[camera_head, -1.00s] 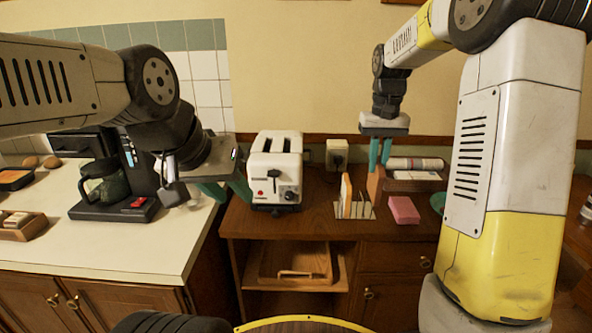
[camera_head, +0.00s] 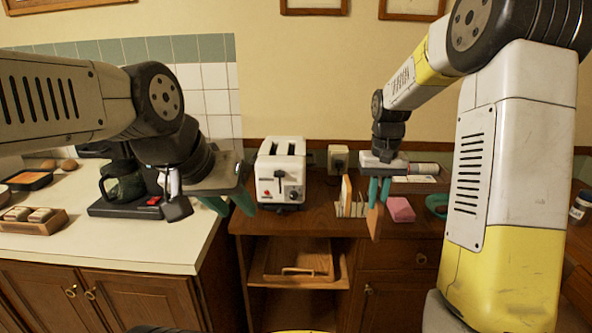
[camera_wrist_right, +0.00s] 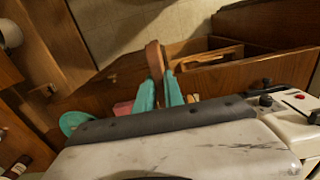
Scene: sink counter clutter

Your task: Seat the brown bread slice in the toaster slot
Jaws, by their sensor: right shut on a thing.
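The brown bread slice (camera_head: 375,219) is in my right gripper (camera_head: 379,191), whose teal fingers are shut on it. It hangs upright, seen nearly edge-on, in front of the counter's back part and right of the toaster. In the right wrist view the slice (camera_wrist_right: 154,58) sticks out past the fingertips (camera_wrist_right: 160,88). The white toaster (camera_head: 263,172) stands at the back left of the wooden counter, slots on top. Its right-hand side shows in the right wrist view (camera_wrist_right: 292,122). My left gripper (camera_head: 229,202) is open and empty, left of the toaster.
A rack (camera_head: 353,211) holding a paler slice (camera_head: 346,190) stands between toaster and right gripper. A pink sponge (camera_head: 400,209), a green round thing (camera_head: 436,204) and a wall socket (camera_head: 337,158) are near. A coffee maker (camera_head: 122,190) stands left on the white counter.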

